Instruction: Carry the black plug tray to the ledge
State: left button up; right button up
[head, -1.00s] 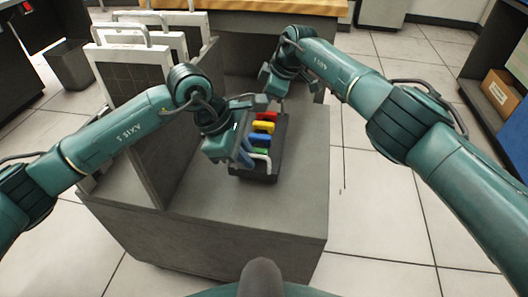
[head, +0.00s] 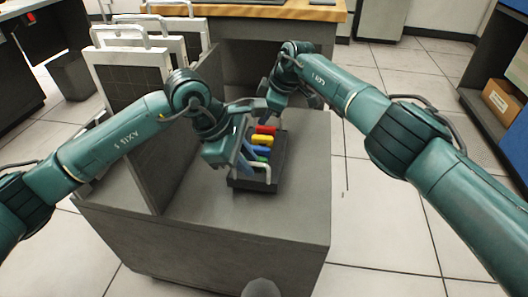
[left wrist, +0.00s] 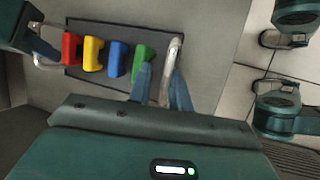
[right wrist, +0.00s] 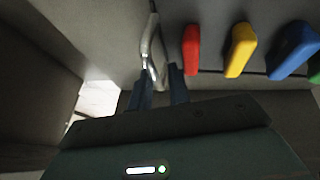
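The black plug tray (head: 240,184) lies on the grey cabinet top, with red, yellow, blue and green plugs in a row and a pale handle at each end. My left gripper (head: 249,162) is at the near end. In the left wrist view its blue fingers (left wrist: 162,88) stand apart on either side of the near handle (left wrist: 175,55). My right gripper (head: 262,112) is at the far end. In the right wrist view its fingers (right wrist: 162,88) stand apart around the far handle (right wrist: 152,45). I cannot tell which surface is the ledge.
A grey upright panel (head: 150,165) stands left of the tray, with white-framed boards (head: 130,75) behind it. A wood-topped desk (head: 300,12) is at the back. The cabinet top (head: 270,215) in front of the tray is clear. Open floor lies to the right.

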pick_arm(q)
jog(key=shift+o, duration=1)
jog(key=f, duration=0.1)
jog(key=s+f, duration=0.1)
jog(key=shift+f, duration=0.35)
pick_arm(e)
jog(key=shift+o, duration=1)
jog(key=shift+w+d+f, duration=0.1)
jog(key=shift+d+f, duration=0.05)
pick_arm(q)
jog(key=shift+r, duration=0.1)
pick_arm(e)
jog(key=shift+w+f, duration=0.15)
jog(key=shift+w, duration=0.05)
pick_arm(q)
jog(key=w+d+v, duration=0.1)
jog(key=v, duration=0.9)
jog(key=shift+r, duration=0.3)
pick_arm(e)
jog(key=v, duration=1.2)
